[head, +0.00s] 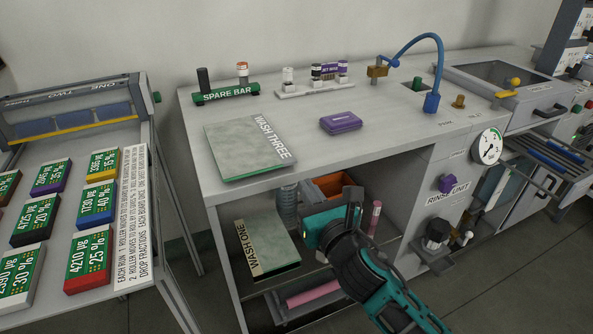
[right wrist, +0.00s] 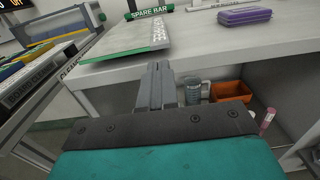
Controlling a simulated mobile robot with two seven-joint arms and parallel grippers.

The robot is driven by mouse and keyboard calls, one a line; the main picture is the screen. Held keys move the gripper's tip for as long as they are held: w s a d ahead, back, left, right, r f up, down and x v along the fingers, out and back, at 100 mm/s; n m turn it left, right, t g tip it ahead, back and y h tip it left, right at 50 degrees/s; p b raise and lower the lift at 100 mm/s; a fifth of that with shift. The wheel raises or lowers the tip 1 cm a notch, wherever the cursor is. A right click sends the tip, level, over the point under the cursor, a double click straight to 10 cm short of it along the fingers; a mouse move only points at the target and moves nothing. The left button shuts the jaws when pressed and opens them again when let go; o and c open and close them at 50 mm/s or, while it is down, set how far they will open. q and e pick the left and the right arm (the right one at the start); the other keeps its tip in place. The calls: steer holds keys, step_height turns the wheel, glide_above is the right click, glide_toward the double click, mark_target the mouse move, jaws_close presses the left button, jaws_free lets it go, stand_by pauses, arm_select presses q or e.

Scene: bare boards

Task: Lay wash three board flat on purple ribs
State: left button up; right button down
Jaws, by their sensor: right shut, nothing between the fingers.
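The wash three board (head: 245,148) lies flat on the left front of the bench top, label at its right edge. It has a mottled grey-green face and a green edge. The right wrist view shows it (right wrist: 125,40) beyond and above my fingers. My right gripper (head: 325,222) is in front of the bench's open shelf, below the top and apart from the board. Its fingers (right wrist: 157,82) are together and empty. I cannot clearly make out purple ribs; a rack of blue-violet bars (head: 555,155) shows at the far right. My left gripper is not in view.
A purple case (head: 341,122) lies right of the board; the spare bar holder (head: 226,95) stands behind it. The wash one board (head: 266,245) and an orange bin (head: 333,187) are on the shelf. A rack of labelled blocks (head: 135,215) stands left, across a gap.

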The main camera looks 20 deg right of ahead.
mark_target(291, 164)
steer(key=w, duration=0.5)
steer(key=shift+w, duration=0.7)
steer(key=shift+w, duration=2.05)
